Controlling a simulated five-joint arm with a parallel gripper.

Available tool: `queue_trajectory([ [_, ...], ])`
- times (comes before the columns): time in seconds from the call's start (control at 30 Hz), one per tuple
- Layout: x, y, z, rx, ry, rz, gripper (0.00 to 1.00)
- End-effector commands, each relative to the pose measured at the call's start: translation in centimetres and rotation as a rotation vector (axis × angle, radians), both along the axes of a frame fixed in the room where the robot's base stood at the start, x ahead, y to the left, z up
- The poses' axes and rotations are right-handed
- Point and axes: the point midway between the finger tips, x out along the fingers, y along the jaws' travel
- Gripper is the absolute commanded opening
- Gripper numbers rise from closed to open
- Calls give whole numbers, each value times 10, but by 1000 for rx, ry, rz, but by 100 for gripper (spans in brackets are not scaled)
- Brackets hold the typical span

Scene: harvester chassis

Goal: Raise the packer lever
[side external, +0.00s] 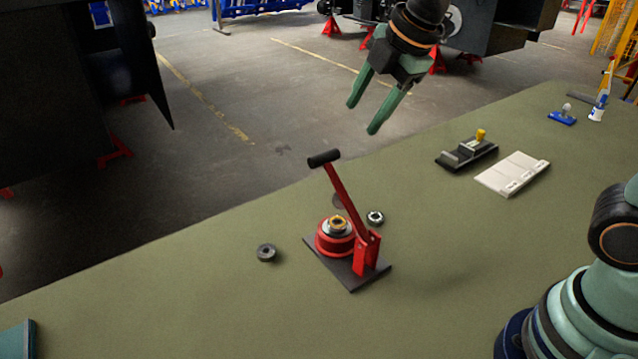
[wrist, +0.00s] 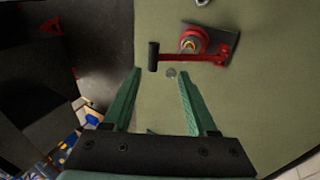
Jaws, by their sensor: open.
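The packer is a red press on a dark base plate (side external: 325,264), with a red lever (side external: 345,200) that ends in a black handle (side external: 324,158). The lever slants up and to the left from its red bracket, over a red cup with a metal ring (side external: 337,232). My gripper (side external: 363,117) is open and empty, above and behind the packer, apart from it. In the wrist view, the black handle (wrist: 153,56) lies just beyond the gripper's fingertips (wrist: 160,70), with the red lever (wrist: 195,60) running right from it.
A dark round ring (side external: 267,253) lies left of the packer, and a metal ring (side external: 375,217) lies behind it. A sander-like tool (side external: 466,153) and a white block (side external: 512,173) lie farther right. The green table (side external: 200,290) is mostly clear; its far edge runs behind the packer.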

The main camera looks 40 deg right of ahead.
Motion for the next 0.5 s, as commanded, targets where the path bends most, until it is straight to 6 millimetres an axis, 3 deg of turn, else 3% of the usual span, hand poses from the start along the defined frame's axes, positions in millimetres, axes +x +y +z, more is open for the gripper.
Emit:
queue_trajectory([
  [0.27,-1,0,2,0,-1,0,58],
  [0.33,-1,0,2,1,0,-2,39],
  [0.43,4,0,3,12,16,-34,1],
  [0.5,12,1,5,35,42,-96,0],
])
